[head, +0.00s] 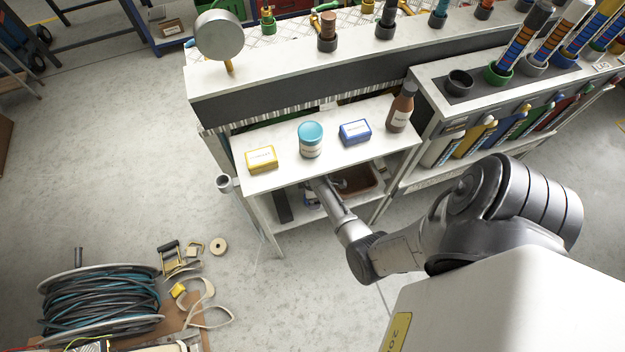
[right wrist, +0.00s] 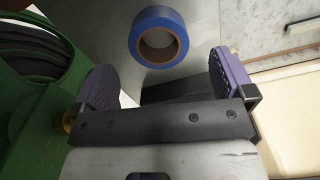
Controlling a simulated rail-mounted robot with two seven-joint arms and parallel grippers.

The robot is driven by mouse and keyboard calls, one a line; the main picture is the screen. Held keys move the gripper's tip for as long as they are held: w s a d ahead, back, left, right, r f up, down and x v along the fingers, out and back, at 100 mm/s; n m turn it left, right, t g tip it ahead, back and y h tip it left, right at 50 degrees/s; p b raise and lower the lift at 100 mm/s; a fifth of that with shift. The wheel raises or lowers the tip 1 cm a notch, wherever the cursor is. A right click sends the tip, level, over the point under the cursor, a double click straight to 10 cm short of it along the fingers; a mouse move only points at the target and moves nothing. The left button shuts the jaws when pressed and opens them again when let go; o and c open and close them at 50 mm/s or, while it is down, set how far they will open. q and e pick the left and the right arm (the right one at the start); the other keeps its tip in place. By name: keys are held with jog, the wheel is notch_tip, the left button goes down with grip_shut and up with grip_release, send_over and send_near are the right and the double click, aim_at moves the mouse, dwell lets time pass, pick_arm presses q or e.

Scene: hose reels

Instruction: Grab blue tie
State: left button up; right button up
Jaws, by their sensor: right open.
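A blue ring-shaped roll (right wrist: 159,36) with a tan core is the only clearly blue thing ahead of my right gripper (right wrist: 165,78) in the right wrist view. It lies on a grey surface. I cannot tell whether it is the blue tie, and no other tie shows clearly. The gripper's purple-padded fingers are wide apart and empty, with the roll beyond the fingertips and between them. In the head view my right arm reaches under the bench top (head: 285,176), which hides its gripper. My left gripper is not in view.
In the right wrist view a green curved object (right wrist: 30,75) is close at the left, and a cream block (right wrist: 292,115) is at the right. In the head view a yellow box (head: 261,159), blue box (head: 355,132), teal-lidded jar (head: 311,139) and brown bottle (head: 400,108) stand on the bench top.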

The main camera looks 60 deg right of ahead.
notch_tip(320, 180, down, 5)
jog(key=b, duration=0.3)
jog(key=shift+s+d+f, duration=0.1)
jog(key=shift+c, duration=0.4)
jog(key=c, duration=0.9)
